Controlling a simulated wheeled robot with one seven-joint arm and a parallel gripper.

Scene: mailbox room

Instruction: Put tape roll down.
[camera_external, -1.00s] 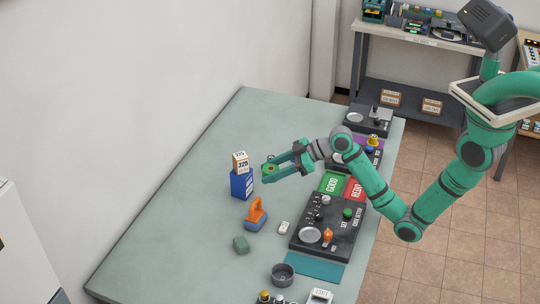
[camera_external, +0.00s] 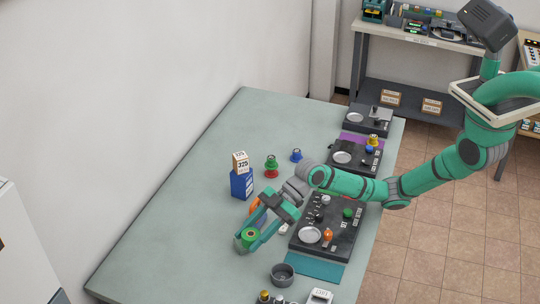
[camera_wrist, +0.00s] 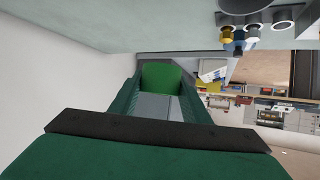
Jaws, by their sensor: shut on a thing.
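The tape roll (camera_external: 250,236) is green with an orange-brown centre. My gripper (camera_external: 248,241) is shut on it over the left front part of the table (camera_external: 150,235). The gap between roll and tabletop is hard to judge. In the wrist view the green roll (camera_wrist: 168,76) shows between the two green fingers of my gripper (camera_wrist: 165,90).
A blue holder (camera_external: 242,184) with number blocks stands behind. My gripper partly covers an orange-handled tool (camera_external: 254,206). A grey cup (camera_external: 283,274) and a teal mat (camera_external: 314,267) lie to the right, below a black panel (camera_external: 328,222). The left tabletop is clear.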

